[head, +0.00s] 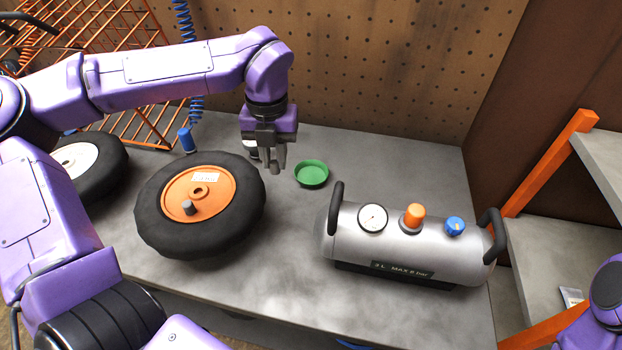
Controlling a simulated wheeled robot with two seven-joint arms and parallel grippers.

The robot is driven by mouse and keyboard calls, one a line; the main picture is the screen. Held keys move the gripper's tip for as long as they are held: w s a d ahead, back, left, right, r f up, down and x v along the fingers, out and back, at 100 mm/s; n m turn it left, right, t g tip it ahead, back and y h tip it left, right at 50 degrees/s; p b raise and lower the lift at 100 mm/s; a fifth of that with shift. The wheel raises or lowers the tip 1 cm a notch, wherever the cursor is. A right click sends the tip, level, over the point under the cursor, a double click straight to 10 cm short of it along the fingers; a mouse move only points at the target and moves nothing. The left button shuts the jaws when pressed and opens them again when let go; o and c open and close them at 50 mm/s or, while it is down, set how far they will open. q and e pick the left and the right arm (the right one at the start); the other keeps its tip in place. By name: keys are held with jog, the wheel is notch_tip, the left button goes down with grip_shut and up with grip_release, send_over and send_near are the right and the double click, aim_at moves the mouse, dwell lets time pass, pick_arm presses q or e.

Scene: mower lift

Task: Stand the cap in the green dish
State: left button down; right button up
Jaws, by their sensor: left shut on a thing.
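The green dish (311,173) is a small, shallow round bowl on the grey bench, and it looks empty. My left gripper (265,168) points down just left of the dish, above the bench. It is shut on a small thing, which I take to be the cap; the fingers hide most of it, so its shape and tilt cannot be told. My right gripper is out of view; only a purple part of my right arm shows at the lower right.
A black tyre with an orange hub (215,183) lies left of the dish, with a grey stub (189,208) on it. A blue-topped item (187,140) stands behind. A silver air tank (390,243) lies front right. Bare bench (400,165) lies right of the dish.

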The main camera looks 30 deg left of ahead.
pick_arm(q)
jog(key=n, duration=0.2)
jog(key=a+n, duration=0.1)
jog(key=n, duration=0.1)
jog(key=shift+s+f+n, duration=0.15)
jog(key=shift+n, duration=0.25)
jog(key=p, duration=0.3)
send_over(311, 175)
jog(key=f, duration=0.9)
jog(key=shift+s, duration=0.3)
jog(key=shift+w+f, duration=0.2)
jog(key=shift+f, duration=0.1)
notch_tip(311, 175, down, 2)
jog(key=shift+f+p, duration=0.25)
jog(key=shift+p, duration=0.2)
jog(key=shift+w+f, duration=0.1)
jog(key=shift+f, duration=0.45)
jog(key=c, duration=1)
grip_release()
